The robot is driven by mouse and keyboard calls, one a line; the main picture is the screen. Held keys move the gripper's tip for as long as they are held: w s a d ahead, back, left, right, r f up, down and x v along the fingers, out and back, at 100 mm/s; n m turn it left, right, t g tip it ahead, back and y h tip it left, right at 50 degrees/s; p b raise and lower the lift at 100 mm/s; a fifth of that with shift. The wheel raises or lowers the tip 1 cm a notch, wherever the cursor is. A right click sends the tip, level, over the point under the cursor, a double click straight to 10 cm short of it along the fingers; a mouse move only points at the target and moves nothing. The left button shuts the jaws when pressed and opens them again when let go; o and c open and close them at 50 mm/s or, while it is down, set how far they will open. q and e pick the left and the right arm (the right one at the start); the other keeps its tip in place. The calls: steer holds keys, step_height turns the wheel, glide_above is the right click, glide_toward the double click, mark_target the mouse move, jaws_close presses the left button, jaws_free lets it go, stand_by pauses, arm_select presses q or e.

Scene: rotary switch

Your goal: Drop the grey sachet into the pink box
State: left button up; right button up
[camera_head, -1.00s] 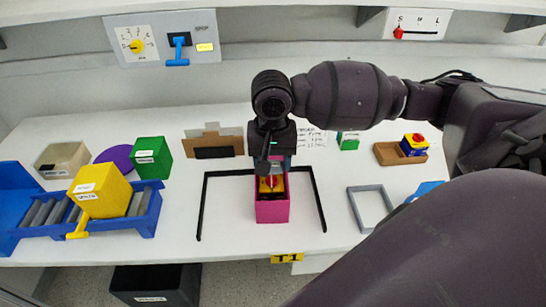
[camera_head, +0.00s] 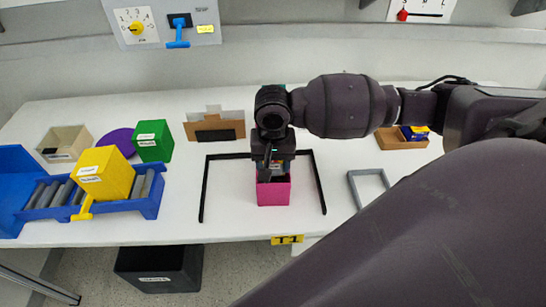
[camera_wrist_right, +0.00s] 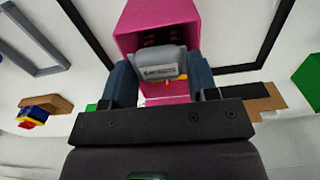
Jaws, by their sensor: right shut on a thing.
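The pink box (camera_head: 274,194) stands on the white table, inside a black frame. My right gripper (camera_head: 270,170) points down over the box, and its fingers hide most of the box's opening. In the right wrist view the gripper (camera_wrist_right: 162,80) is shut on the grey sachet (camera_wrist_right: 162,62), which has a printed label. The sachet sits in front of the opening of the pink box (camera_wrist_right: 158,12); I cannot tell how far inside it is. Something red and yellow shows behind the sachet's lower edge. My left gripper is not in view.
The black frame (camera_head: 203,190) surrounds the box on three sides. A blue roller tray with a yellow box (camera_head: 104,172) and a green box (camera_head: 153,141) stand at the left. A grey frame (camera_head: 353,190) lies at the right. A black bin (camera_head: 158,268) stands below the table.

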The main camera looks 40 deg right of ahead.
steer(key=shift+f, duration=0.15)
steer(key=o, duration=0.9)
steer(key=shift+o, duration=0.4)
